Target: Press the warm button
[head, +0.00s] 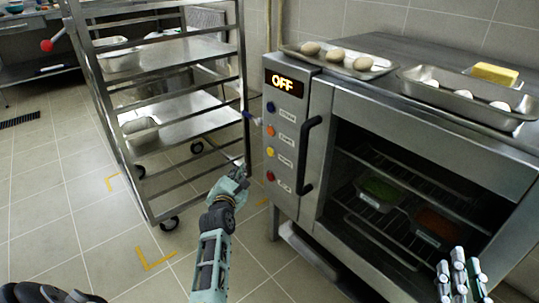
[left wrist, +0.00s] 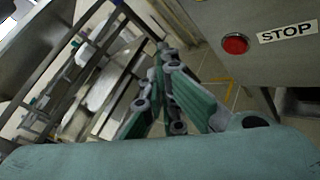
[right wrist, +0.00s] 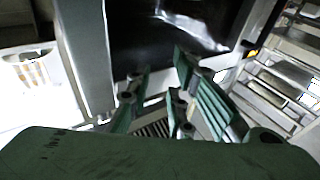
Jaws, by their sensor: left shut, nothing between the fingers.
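The oven's control panel (head: 284,140) carries a vertical row of buttons: blue (head: 271,107), orange-red (head: 271,131), yellow (head: 270,152) and red (head: 271,175). Their labels are too small to read in the head view, so I cannot tell which is warm. The red button (left wrist: 235,44) beside a STOP label (left wrist: 287,32) shows in the left wrist view. My right gripper (head: 459,262) is open and empty at the lower right.
A wheeled metal rack (head: 185,60) stands left of the oven. A black handle (head: 308,155) is right of the buttons. Trays (head: 335,62) with dough balls and a yellow block (head: 495,74) sit on top. Food containers (head: 380,192) are inside the oven.

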